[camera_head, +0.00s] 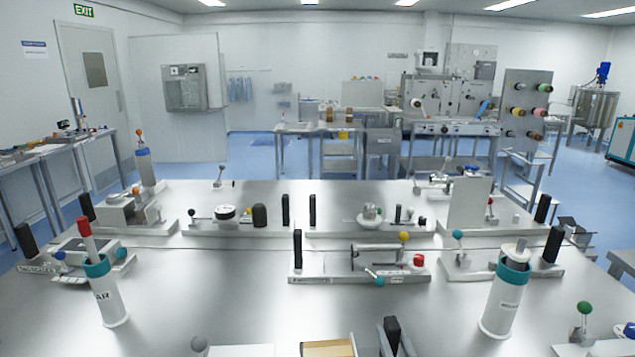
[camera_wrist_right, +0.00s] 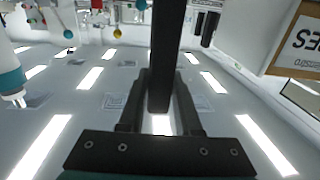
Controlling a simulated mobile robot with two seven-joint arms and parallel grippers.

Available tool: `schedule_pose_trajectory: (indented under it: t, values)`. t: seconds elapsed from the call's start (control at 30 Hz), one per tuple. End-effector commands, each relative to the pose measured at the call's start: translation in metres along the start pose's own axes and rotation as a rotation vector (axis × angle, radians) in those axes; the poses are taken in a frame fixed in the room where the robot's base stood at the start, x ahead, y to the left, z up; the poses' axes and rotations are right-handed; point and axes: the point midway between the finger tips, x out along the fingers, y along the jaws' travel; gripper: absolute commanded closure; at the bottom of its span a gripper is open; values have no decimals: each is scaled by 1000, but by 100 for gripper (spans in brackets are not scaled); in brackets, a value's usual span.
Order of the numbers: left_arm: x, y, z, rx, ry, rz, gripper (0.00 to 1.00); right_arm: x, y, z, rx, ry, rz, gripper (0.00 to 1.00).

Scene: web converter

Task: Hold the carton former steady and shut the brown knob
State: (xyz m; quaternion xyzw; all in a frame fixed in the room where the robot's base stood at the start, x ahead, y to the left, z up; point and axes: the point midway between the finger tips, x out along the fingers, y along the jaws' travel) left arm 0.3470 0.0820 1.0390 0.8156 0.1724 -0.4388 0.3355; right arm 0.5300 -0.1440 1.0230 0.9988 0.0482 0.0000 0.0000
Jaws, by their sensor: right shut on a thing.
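The carton former shows only in part at the bottom edge of the head view, with a brown carton (camera_head: 328,348) on it. A black upright handle (camera_head: 392,328) stands just right of the carton. My right gripper (camera_head: 395,344) is around this handle. In the right wrist view, which looks upside down, the dark fingers of the gripper (camera_wrist_right: 160,78) are shut on the black handle (camera_wrist_right: 165,40), and the carton with printed letters (camera_wrist_right: 297,38) is at upper right. I cannot pick out the brown knob. My left gripper is out of view.
A teal-banded white canister (camera_head: 500,305) stands to the right and another (camera_head: 112,300) to the left. A fixture with a yellow ball knob (camera_head: 404,235) and red knob (camera_head: 419,261) sits behind. The steel table (camera_head: 215,295) is bare at centre left.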

Motion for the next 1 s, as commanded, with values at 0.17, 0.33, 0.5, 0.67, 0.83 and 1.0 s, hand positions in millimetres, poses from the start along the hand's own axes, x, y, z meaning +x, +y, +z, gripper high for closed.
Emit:
schedule_pose_trajectory:
  t: [0.17, 0.33, 0.5, 0.67, 0.83, 1.0]
  values:
    - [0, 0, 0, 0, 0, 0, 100, -2, -2, 7, 2, -16, -7, 100]
    - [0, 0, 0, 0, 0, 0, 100, -2, -2, 4, 2, -11, -4, 50]
    - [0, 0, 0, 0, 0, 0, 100, -1, -1, 2, 1, -5, -2, 33]
    - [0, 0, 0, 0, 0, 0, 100, 0, 0, 1, 0, -2, -1, 33]
    - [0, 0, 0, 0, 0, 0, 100, -4, 0, 1, 1, -2, -1, 33]
    - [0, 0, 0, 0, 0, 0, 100, -21, 0, 1, 1, -2, -1, 33]
